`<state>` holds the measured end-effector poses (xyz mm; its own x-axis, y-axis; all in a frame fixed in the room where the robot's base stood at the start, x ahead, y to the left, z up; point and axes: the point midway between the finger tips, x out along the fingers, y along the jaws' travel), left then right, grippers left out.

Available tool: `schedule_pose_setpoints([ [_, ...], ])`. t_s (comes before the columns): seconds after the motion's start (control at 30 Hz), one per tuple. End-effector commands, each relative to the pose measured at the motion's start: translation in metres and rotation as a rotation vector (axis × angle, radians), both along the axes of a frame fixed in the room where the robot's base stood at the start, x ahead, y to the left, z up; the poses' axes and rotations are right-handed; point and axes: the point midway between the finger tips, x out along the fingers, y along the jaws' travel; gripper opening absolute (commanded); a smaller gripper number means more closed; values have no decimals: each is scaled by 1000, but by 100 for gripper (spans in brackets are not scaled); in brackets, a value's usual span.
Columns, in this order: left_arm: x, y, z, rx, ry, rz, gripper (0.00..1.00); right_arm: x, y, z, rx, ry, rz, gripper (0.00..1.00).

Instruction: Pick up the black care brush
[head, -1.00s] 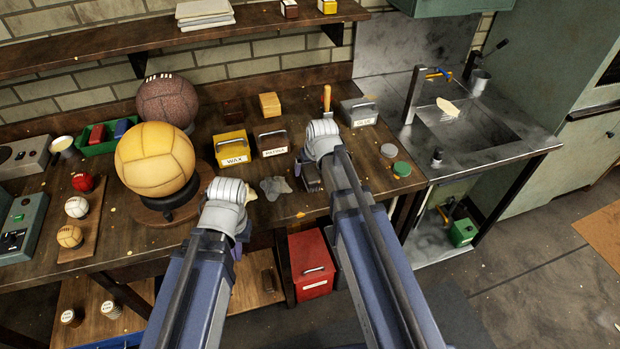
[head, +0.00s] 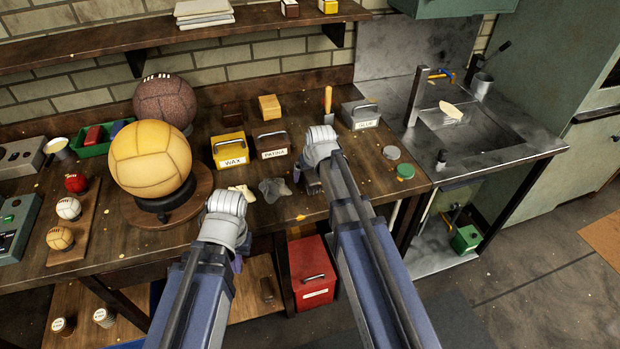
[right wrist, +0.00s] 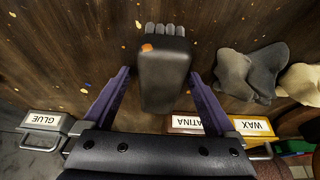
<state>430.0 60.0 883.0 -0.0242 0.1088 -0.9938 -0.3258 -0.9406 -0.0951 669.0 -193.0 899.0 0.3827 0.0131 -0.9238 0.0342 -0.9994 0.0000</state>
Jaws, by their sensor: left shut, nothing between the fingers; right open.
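The black care brush (right wrist: 163,78) lies on the wooden workbench, its dark block and grey bristle tufts showing in the right wrist view. My right gripper (right wrist: 158,90) is open above it, with one purple finger on each side of the brush and gaps between. In the head view the brush is mostly hidden behind my right gripper (head: 305,178). My left gripper (head: 238,262) is shut and empty, low at the bench's front edge; its fingertips are largely hidden by its wrist.
Grey cloth (head: 273,190) and beige cloth (head: 243,192) lie left of the brush. Behind stand the wax box (head: 230,149), patina box (head: 271,143) and glue box (head: 361,115). A yellow ball (head: 150,160) on a stand is at left.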

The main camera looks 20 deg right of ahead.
Motion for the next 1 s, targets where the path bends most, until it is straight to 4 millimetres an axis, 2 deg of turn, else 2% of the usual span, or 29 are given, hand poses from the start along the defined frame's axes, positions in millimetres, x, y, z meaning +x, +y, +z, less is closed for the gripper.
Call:
schedule_pose_setpoints([
  [0.7, 0, 0, -5, 0, 0, 0, 0, 0, 0, -5, 0, 0, 0, 91],
  [1.0, 0, 0, -5, 0, 0, 0, 0, 0, 0, -5, 0, 0, 0, 59],
])
